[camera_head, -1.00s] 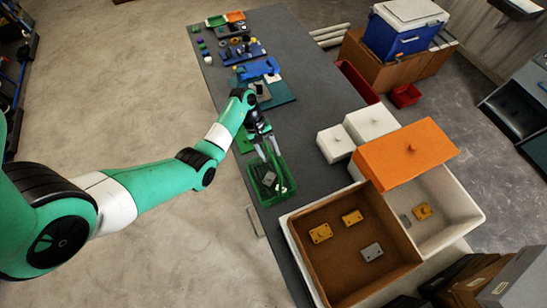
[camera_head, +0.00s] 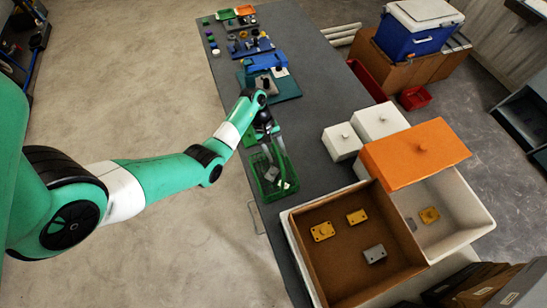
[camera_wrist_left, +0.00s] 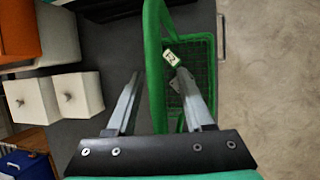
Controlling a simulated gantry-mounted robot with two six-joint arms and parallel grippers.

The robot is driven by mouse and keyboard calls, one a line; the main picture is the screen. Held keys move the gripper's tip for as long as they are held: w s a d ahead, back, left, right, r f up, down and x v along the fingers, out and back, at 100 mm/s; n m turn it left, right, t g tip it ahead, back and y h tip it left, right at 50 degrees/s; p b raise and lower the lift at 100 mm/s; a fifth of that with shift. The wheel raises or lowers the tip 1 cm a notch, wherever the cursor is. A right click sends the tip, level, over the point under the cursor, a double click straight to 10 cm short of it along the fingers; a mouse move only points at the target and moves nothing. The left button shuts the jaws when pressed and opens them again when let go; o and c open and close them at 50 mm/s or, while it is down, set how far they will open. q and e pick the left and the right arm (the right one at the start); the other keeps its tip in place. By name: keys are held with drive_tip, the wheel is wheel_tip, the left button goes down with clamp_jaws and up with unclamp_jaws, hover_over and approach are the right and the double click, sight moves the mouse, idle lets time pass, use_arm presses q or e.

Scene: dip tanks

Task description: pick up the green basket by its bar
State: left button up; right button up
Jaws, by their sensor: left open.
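The green basket (camera_head: 262,187) stands on the dark table near its left edge, below my left gripper (camera_head: 276,160) in the head view. In the left wrist view, the basket's mesh (camera_wrist_left: 201,60) shows with its green bar (camera_wrist_left: 154,60) running up the picture. My left gripper (camera_wrist_left: 159,73) is open, and the bar appears between its two fingers. I cannot tell whether either finger touches it. A small white tag (camera_wrist_left: 171,57) and a grey part lie in the basket, partly hidden by the right finger. My right gripper is out of view.
To the right of the basket are a brown open box (camera_head: 316,272) with several parts, a white tank (camera_head: 462,208) and an orange lid (camera_head: 415,152). Two white lidded boxes (camera_head: 342,142) stand behind. Bare table lies between these and the basket.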

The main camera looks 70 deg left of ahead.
use_arm(q)
drive_tip(key=shift+c, duration=0.2)
clamp_jaws()
idle(1.2)
